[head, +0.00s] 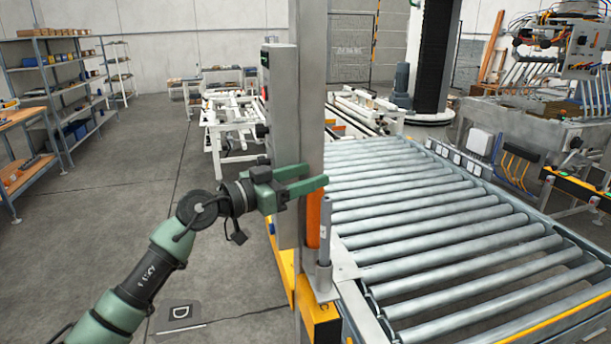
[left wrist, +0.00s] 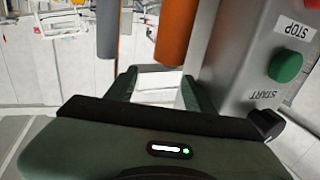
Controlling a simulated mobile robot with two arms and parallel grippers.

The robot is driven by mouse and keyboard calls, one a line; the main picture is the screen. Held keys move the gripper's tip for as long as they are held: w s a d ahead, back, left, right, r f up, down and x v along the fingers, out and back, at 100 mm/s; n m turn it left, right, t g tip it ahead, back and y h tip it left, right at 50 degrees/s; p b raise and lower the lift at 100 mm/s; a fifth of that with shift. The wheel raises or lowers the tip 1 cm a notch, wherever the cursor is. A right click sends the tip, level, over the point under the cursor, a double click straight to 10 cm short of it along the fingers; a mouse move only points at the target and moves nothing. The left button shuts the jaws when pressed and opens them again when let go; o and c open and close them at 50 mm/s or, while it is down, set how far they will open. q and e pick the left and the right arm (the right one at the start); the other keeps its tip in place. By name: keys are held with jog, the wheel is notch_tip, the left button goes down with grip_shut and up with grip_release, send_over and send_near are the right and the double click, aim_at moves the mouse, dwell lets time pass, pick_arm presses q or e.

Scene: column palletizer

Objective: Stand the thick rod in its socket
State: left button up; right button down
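A thick orange rod (head: 312,222) stands upright beside the metal post, and a thinner grey rod (head: 325,230) stands in front of it. Both rods also show in the left wrist view, the orange one (left wrist: 176,30) beside the grey one (left wrist: 107,28). My left gripper (head: 314,178) is open and empty, at about the height of the rod tops, with its fingers pointing toward the post. In the left wrist view, the rod ends lie beyond the fingers (left wrist: 160,88), and nothing is between them. I cannot make out an empty socket. My right gripper is not in view.
A metal post (head: 313,80) with a control box (head: 281,105) rises close to my left gripper. Its green button (left wrist: 285,65) shows in the left wrist view. A roller conveyor (head: 450,220) fills the right. Shelves (head: 62,80) stand far left, with free floor between.

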pick_arm(q)
jog(key=shift+w+a+r, duration=0.2)
jog(key=shift+a, duration=0.05)
jog(key=shift+f, duration=0.1)
